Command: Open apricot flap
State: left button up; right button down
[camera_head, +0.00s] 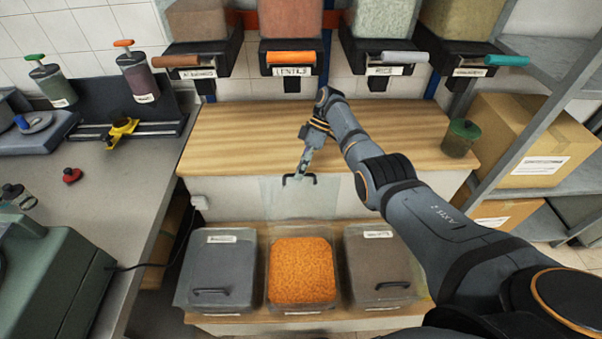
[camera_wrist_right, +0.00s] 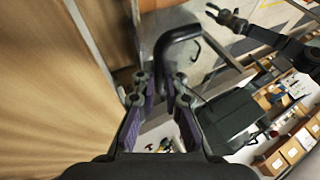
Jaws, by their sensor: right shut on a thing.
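The apricot flap (camera_head: 300,205) is a clear panel that stands raised, nearly upright, behind the middle bin (camera_head: 302,306). The bin's orange contents (camera_head: 301,270) lie uncovered. My right gripper (camera_head: 303,172) is shut on the flap's black handle (camera_head: 299,180) at its top edge, just in front of the wooden counter. In the right wrist view the dark handle (camera_wrist_right: 178,36) lies at the fingertips of my right gripper (camera_wrist_right: 165,84). My left gripper (camera_wrist_right: 228,17) shows small at the top of that view, fingers apart and empty. The flap's label is not readable.
Shut bins stand to the left (camera_head: 220,265) and right (camera_head: 379,262). The wooden counter (camera_head: 245,140) is mostly clear, with a green jar (camera_head: 460,138) at its right end. Dispensers with coloured handles, one orange (camera_head: 291,57), hang above. A grey shelf (camera_head: 545,95) with boxes borders the right.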

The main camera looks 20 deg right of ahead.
jog(key=shift+s+f, duration=0.2)
jog(key=shift+f, duration=0.2)
jog(key=c, duration=1.4)
grip_release()
jog(key=shift+w, duration=0.2)
jog(key=shift+r, duration=0.1)
jog(key=shift+r, duration=0.1)
